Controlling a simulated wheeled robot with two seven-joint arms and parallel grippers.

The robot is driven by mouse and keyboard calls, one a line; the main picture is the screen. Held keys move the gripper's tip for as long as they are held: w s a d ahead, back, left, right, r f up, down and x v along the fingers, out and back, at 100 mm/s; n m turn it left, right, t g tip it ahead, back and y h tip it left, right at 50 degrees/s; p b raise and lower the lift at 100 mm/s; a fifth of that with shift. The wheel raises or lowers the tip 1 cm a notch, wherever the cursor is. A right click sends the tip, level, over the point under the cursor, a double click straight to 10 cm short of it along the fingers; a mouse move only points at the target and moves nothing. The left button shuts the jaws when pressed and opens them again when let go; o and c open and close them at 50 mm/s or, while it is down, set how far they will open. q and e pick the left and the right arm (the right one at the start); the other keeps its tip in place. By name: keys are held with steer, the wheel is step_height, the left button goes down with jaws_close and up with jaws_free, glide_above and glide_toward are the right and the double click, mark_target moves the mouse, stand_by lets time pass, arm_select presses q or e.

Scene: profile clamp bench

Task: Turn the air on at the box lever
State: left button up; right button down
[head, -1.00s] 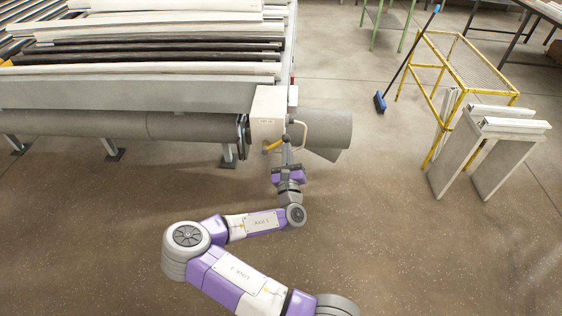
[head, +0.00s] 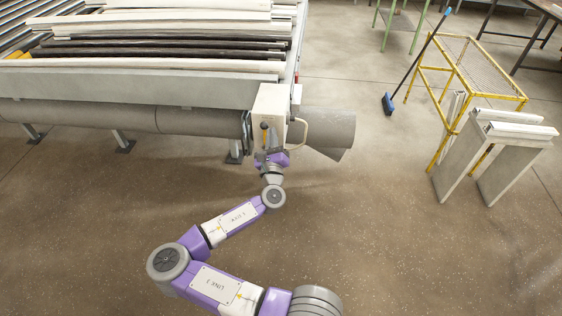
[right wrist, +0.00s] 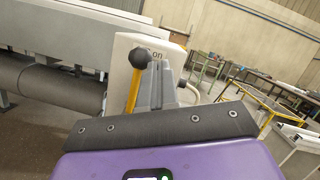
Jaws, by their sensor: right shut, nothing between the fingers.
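The white box (head: 270,105) stands at the end corner of the bench. Its yellow lever (head: 265,137) with a dark ball knob now points up; it also shows upright in the right wrist view (right wrist: 132,92). The word "on" is partly readable on the box (right wrist: 122,49) in that view, just behind the knob. My right gripper (head: 271,143) is shut and empty at the front of the box. In the right wrist view its fingers (right wrist: 160,82) are just right of the lever; whether they touch it I cannot tell. My left gripper is out of view.
The bench (head: 140,92) carries long light and dark profiles, with a thick grey pipe (head: 95,114) along its front. A bent light handle or hose (head: 300,133) is right of the box. A yellow stand (head: 480,70) is farther right. The floor in front is clear.

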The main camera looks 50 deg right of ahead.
steer(key=shift+w+a+r, duration=0.1)
steer(key=shift+w+a, duration=0.1)
steer(key=shift+w, duration=0.05)
stand_by(0.4)
arm_select(q)
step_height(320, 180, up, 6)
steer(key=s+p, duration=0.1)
steer(key=p, duration=0.5)
arm_select(e)
steer(key=s+a+f, duration=0.2)
steer(key=s+a, duration=0.4)
steer(key=s, duration=0.5)
steer(key=shift+a+f, duration=0.15)
steer(key=shift+a, duration=0.25)
